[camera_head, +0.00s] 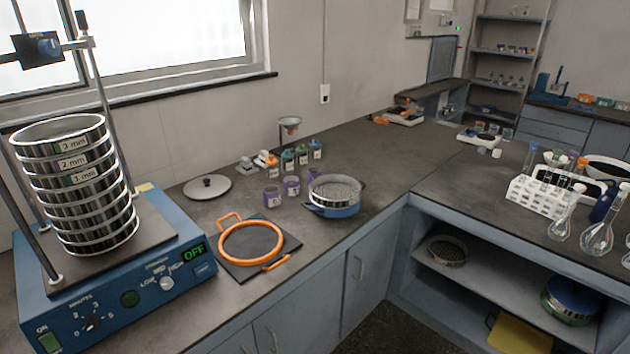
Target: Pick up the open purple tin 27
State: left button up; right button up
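Three purple tins stand on the grey bench behind and left of a blue-based sieve pan: a front-left purple tin (272,195), a middle purple tin (291,186) and a farther purple tin (313,175). They look upright and lidless. The farther one is partly hidden by the pan. Their labels are too small to read, so I cannot tell which is 27. Neither of my grippers shows in the head view.
A sieve pan (336,197) stands close right of the tins. Several lidded jars (302,155) stand behind. A grey lid (208,187) lies left. An orange ring (251,243) lies on a dark mat in front. The sieve shaker (110,265) fills the left.

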aim_at(313, 172)
jog(key=l+u, duration=0.2)
jog(key=u, duration=0.7)
jog(key=l+u, duration=0.75)
jog(key=l, duration=0.15)
jog(key=k+l+u, duration=0.1)
jog(key=l, duration=0.2)
jog(key=k+l+u, duration=0.15)
jog(key=l, duration=0.15)
jog(key=k+l+u, duration=0.1)
jog(key=l, duration=0.2)
jog(key=k+l, duration=0.15)
jog(key=l, duration=0.15)
jog(key=k+l, duration=0.1)
jog(key=l, duration=0.2)
jog(key=k+l+u, duration=0.1)
jog(key=l, duration=0.2)
